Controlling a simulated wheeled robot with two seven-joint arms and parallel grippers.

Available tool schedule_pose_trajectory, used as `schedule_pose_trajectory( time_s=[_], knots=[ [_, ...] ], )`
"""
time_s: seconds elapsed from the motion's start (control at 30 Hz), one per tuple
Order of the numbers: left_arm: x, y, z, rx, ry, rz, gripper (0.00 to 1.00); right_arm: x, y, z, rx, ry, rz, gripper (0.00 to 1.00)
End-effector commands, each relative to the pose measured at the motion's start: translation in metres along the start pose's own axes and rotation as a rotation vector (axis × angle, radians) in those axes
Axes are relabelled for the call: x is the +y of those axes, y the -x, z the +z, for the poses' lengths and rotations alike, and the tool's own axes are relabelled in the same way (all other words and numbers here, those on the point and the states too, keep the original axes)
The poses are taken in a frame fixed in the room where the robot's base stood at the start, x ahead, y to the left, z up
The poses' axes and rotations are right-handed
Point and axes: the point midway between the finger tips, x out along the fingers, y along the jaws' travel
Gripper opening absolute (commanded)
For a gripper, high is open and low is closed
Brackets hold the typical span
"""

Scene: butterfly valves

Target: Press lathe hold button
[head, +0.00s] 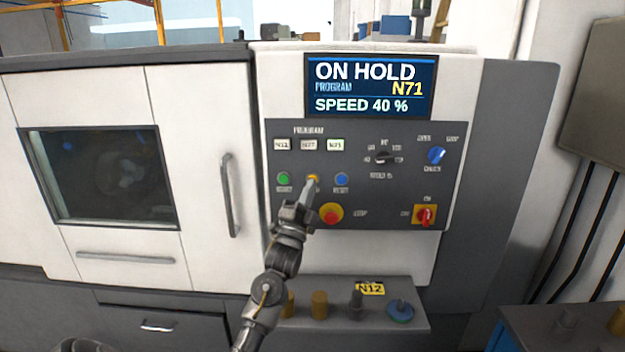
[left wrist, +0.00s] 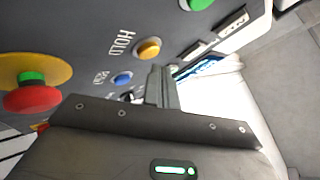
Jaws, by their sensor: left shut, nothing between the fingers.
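The yellow hold button (head: 313,178) sits on the dark control panel (head: 365,190), between a green button (head: 284,179) and a blue one (head: 341,180). In the left wrist view the yellow button (left wrist: 148,48) shows beside the label HOLD. My left gripper (head: 310,186) is shut and empty, its fingertips at the yellow button and partly covering it in the head view. In the left wrist view the fingertips (left wrist: 160,70) are right by the button; I cannot tell whether they touch it. The screen (head: 371,86) reads ON HOLD, N71, SPEED 40 %. My right gripper is not in view.
Knobs and a red switch (head: 424,214) are at the panel's right. A shelf (head: 345,322) with several small parts is below. A vertical door handle (head: 230,195) stands left of the panel.

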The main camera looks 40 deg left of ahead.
Motion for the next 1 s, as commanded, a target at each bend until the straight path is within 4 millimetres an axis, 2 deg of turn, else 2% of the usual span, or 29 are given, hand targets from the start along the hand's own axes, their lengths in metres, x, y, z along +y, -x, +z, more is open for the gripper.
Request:
schedule_pose_trajectory(
  time_s=[0.37,0.8,1.0],
  knots=[
    [-0.002,0.003,-0.003,0.001,0.0,0.001,0.0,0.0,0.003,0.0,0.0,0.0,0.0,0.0],
    [-0.023,0.031,-0.023,0.001,0.001,0.001,0.0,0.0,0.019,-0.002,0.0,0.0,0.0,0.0],
    [-0.025,0.035,-0.026,0.0,0.0,0.0,0.0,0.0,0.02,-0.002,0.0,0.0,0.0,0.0]
  ],
)
